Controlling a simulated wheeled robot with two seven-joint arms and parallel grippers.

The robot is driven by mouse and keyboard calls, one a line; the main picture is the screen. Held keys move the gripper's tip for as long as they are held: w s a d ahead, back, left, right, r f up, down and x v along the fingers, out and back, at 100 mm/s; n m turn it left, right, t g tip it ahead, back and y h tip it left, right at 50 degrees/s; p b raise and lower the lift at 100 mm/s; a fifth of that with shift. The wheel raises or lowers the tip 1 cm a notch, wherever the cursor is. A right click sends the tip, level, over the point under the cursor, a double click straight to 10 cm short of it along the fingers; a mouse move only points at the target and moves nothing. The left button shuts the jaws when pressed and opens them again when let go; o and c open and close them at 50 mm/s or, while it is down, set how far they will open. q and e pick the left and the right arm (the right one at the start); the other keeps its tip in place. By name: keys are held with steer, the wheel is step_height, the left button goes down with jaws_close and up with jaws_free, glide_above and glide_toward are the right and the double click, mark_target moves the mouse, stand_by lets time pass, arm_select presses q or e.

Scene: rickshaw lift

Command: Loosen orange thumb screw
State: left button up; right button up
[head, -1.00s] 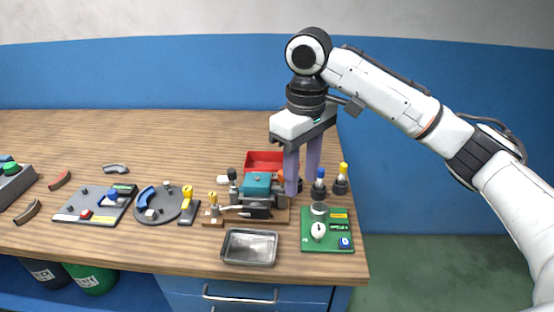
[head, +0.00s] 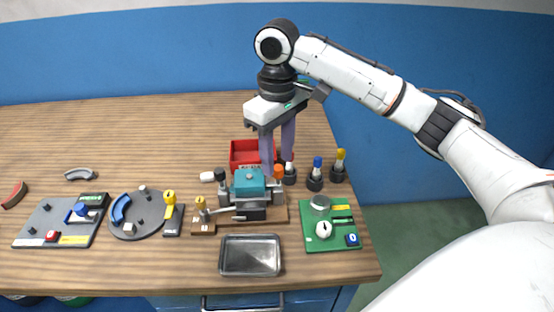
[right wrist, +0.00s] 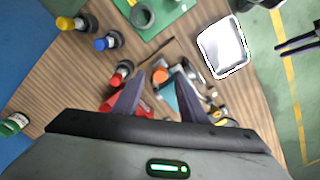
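The orange thumb screw (head: 278,170) stands upright at the right side of the teal-topped clamp fixture (head: 250,182), on a wooden base. It also shows in the right wrist view (right wrist: 160,76). My right gripper (head: 278,166) points down over it, with its two purple fingers open. In the right wrist view, the screw's orange head lies between the fingertips (right wrist: 157,82), with gaps at both sides; I see no contact. My left gripper is out of the head view; two dark, separated fingers at the right edge of the right wrist view (right wrist: 299,44) look like its fingers.
A red bin (head: 240,152) stands behind the fixture. Several dark holders with coloured caps, one blue-capped (head: 315,174), stand to its right. A metal tray (head: 250,270) and a green board (head: 345,236) lie in front. Grey boards lie left.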

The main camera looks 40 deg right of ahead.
steer(key=shift+f, duration=0.8)
jaws_close()
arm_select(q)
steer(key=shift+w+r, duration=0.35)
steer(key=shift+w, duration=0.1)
